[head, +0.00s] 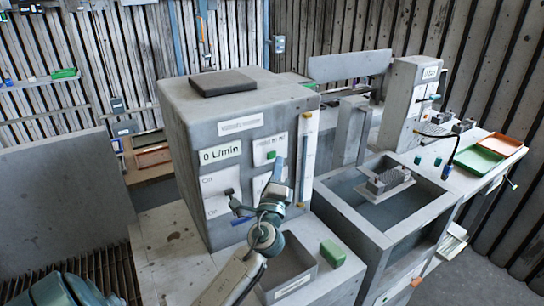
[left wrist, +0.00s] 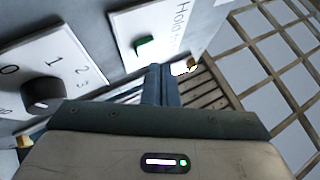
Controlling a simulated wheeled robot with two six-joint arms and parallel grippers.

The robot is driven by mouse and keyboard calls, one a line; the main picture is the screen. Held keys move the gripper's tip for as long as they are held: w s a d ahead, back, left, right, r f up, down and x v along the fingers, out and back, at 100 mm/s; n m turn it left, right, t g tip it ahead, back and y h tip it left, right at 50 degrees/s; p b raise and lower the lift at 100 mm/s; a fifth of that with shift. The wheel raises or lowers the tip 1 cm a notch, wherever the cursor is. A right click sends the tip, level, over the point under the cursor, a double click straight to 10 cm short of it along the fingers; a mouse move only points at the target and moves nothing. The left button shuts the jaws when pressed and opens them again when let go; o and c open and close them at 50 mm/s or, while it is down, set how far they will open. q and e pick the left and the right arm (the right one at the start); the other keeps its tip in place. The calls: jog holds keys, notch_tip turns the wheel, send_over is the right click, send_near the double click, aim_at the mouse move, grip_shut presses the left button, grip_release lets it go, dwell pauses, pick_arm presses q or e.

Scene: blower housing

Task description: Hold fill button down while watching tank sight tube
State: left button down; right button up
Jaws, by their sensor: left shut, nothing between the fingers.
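The green fill button (head: 271,155) sits on a white panel on the front of the grey housing. In the left wrist view the green button (left wrist: 145,43) is on a panel lettered "Hold". My left gripper (head: 278,168) is shut and empty just below the button in the head view. In the left wrist view its dark blue fingers (left wrist: 158,75) end below and right of the button and look apart from it; depth is hard to judge. The tank sight tube (head: 308,150) is a pale upright strip on the housing's right front edge; its level is too small to read. My right gripper is not in view.
A dark knob (left wrist: 42,93) is on the panel left of the button. A grey bin (head: 290,272) and a green block (head: 332,253) lie below the housing. A basin (head: 430,195) stands to the right.

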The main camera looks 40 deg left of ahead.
pick_arm(q)
jog(key=d, duration=0.1)
jog(key=s+d, duration=0.1)
jog(key=d, duration=0.2)
jog(key=shift+s+d, duration=0.15)
jog(key=shift+s, duration=0.25)
dwell(0.4)
